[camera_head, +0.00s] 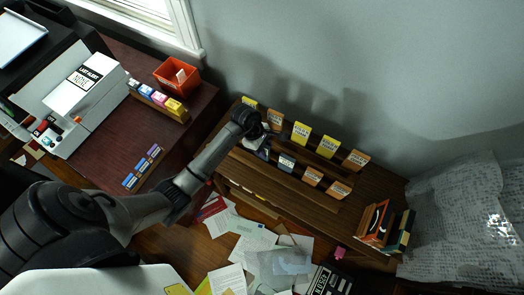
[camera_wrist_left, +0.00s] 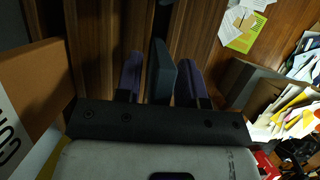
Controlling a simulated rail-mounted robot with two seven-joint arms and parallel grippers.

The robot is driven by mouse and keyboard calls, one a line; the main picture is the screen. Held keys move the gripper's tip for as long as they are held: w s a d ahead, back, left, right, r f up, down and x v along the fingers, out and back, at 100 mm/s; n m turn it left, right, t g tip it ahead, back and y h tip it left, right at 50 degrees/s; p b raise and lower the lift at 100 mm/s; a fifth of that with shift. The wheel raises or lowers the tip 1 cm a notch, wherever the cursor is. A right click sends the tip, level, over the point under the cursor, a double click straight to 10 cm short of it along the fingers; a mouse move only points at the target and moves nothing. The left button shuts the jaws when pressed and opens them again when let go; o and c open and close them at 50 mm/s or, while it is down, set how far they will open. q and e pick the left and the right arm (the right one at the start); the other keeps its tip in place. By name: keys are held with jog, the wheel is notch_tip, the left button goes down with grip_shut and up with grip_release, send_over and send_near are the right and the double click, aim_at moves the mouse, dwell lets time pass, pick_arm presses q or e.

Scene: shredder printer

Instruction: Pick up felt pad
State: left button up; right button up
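My left gripper (camera_head: 264,138) reaches over the stepped wooden card rack. In the left wrist view its two purple-tinted fingers (camera_wrist_left: 160,78) stand apart on either side of a thin, dark teal slab (camera_wrist_left: 162,72), probably the felt pad. A narrow gap shows on the slab's left; on its right it looks close to the finger, and I cannot tell whether they touch. In the head view a dark blue piece (camera_head: 263,153) shows beside the fingers, partly hidden by the gripper. My right gripper is not in view.
The wooden rack (camera_head: 315,170) holds several yellow (camera_head: 301,132), orange (camera_head: 357,159) and dark cards close by. A white machine (camera_head: 85,97) and an orange bin (camera_head: 177,76) are at the left. Loose papers (camera_head: 240,240) lie below the rack; a wrapped bundle (camera_head: 460,220) is at right.

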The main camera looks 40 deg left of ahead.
pick_arm(q)
grip_shut()
jog(key=shift+r, duration=0.15)
notch_tip(320, 180, up, 10)
jog(key=shift+f+p, duration=0.1)
jog(key=shift+p, duration=0.25)
dwell(0.5)
